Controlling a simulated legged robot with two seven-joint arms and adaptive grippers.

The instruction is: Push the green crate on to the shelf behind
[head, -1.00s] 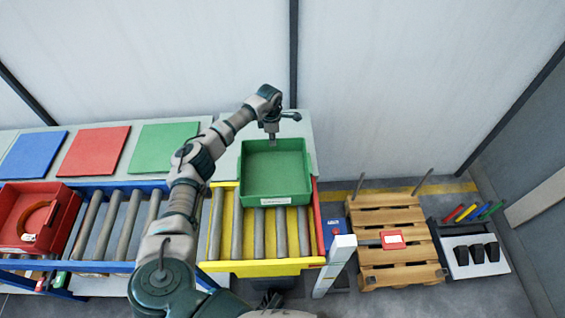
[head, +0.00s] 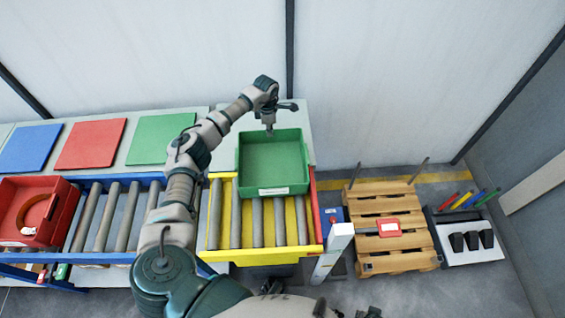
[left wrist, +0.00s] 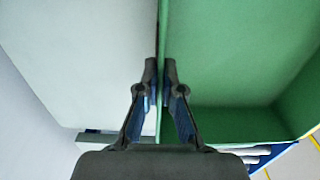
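The green crate (head: 273,191) is empty and upright, with a white label on its front wall. Its front part sits over the rollers of the yellow conveyor (head: 265,256), and its back part overlaps the pale grey shelf (head: 222,160) behind in the head view. My left gripper (head: 269,130) points down at the crate's back wall. In the left wrist view its fingers (left wrist: 160,75) are close together, one on each side of the green crate's wall (left wrist: 225,60), pinching it. My right gripper is not in view.
A blue-framed roller conveyor (head: 117,215) with a red crate (head: 55,236) adjoins on the left. Red (head: 90,144), blue (head: 30,148) and green (head: 160,140) panels lie behind it. A white post (head: 333,250) and a wooden pallet (head: 385,215) stand to the right.

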